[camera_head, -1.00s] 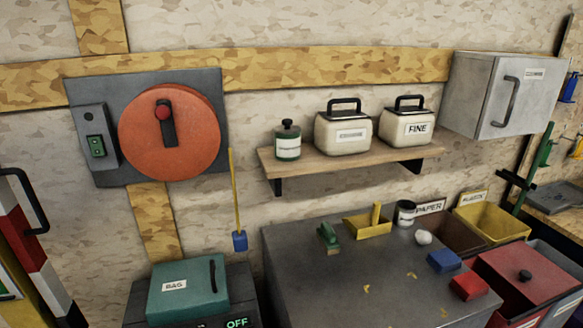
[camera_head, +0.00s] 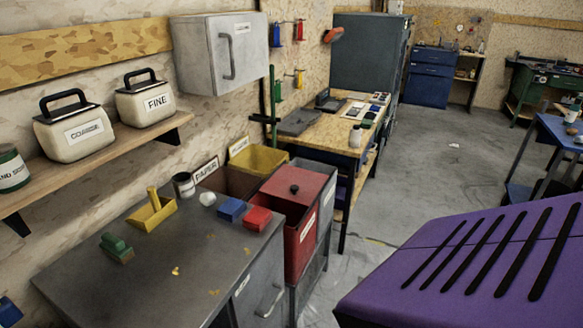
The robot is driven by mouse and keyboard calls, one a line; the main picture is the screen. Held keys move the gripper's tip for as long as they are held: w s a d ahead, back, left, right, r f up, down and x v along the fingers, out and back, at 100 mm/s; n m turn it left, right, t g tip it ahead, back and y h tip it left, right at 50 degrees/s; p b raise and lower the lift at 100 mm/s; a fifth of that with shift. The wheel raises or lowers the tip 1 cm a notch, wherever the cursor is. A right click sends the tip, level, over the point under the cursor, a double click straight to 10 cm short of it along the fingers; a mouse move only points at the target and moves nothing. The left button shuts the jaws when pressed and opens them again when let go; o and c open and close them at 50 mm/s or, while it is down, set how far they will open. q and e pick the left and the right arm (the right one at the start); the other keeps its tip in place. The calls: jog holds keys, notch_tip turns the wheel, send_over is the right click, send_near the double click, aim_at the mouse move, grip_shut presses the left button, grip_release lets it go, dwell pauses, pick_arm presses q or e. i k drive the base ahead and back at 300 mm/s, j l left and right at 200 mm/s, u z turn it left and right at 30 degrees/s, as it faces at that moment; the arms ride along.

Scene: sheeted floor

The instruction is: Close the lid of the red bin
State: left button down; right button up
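The red bin (camera_head: 300,240) stands just right of the grey cabinet, with a white label on its front. Its red lid (camera_head: 277,186) with a black knob (camera_head: 294,188) shows at the top of the bin. Neither of my grippers is in view.
A grey cabinet (camera_head: 150,258) carries a yellow scoop (camera_head: 152,212), a blue block (camera_head: 231,209) and a red block (camera_head: 257,218). A yellow bin (camera_head: 257,160) stands behind the red bin. A purple slotted surface (camera_head: 440,285) fills the lower right. Grey floor (camera_head: 430,165) is open beyond.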

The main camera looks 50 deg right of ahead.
aim_at(295, 180)
jog(key=z, duration=1.4)
